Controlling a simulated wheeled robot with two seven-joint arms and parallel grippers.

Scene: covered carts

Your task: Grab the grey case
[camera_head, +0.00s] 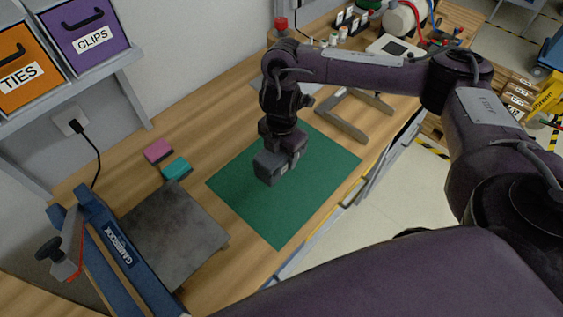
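My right gripper (278,162) hangs from the arm that comes in from the right and points down over a green mat (275,220). Blocky dark grey shapes show at its lower end, just above or on the mat. I cannot tell whether they are only fingers or also a grey case between them. No separate grey case shows clearly elsewhere. My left gripper is not in view.
A blue clamp tool (112,245) and dark grey plate (168,232) stand at lower left. Pink (158,150) and teal (176,167) blocks lie left of the mat. A grey stand (345,118) is behind. Bins (88,30) sit on the upper-left shelf.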

